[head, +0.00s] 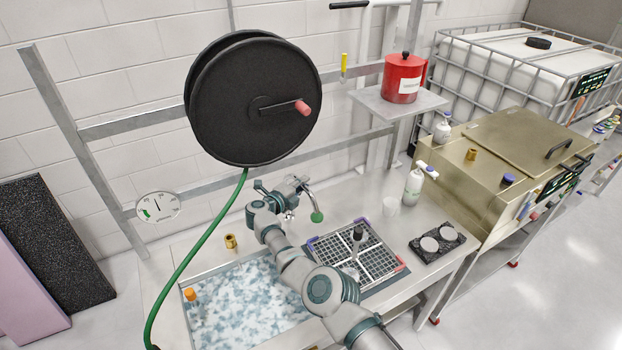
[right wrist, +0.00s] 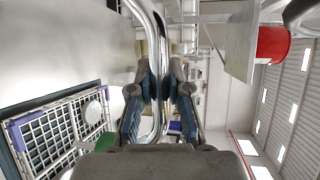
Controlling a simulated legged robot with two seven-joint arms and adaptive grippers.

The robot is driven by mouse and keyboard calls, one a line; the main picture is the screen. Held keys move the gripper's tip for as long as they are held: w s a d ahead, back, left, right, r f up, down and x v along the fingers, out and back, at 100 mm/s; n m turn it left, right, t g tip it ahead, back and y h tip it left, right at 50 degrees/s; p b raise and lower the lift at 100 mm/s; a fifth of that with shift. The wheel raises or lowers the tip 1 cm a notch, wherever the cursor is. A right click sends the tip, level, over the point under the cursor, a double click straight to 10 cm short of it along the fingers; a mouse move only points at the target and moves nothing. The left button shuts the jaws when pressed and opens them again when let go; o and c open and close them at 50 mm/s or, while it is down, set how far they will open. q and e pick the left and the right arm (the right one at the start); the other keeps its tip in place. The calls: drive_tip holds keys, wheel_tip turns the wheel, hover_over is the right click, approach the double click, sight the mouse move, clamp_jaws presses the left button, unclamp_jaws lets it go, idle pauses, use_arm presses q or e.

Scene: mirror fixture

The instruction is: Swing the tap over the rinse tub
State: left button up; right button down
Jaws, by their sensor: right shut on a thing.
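The chrome tap (head: 308,191) has a curved spout with a green tip (head: 317,216), at the back of the sink bench in the head view. My right gripper (head: 288,193) is at the spout. In the right wrist view its fingers (right wrist: 160,88) are shut on the chrome tube of the tap (right wrist: 157,45). The green tip hangs near the back left corner of a grid rack (head: 376,262). A tub of bluish, foamy water (head: 248,300) lies left of the rack. My arm hides part of both. The tap's base is mostly hidden. My left gripper is not in view.
A black hose reel (head: 250,100) with a green hose (head: 200,245) hangs above the bench. A brass fitting (head: 231,241) and an orange-capped item (head: 190,294) are at the tub's edge. A pump bottle (head: 413,186) and black pad (head: 437,240) stand right of the rack.

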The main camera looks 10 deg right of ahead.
drive_tip(key=shift+a+r, duration=0.2)
drive_tip(key=shift+a, duration=0.15)
drive_tip(key=shift+f, duration=0.1)
drive_tip(key=c, duration=1.4)
unclamp_jaws()
drive_tip(key=o, duration=0.3)
drive_tip(key=shift+f, duration=0.1)
drive_tip(key=shift+w+a+f, duration=0.1)
drive_tip(key=shift+w+a, duration=0.05)
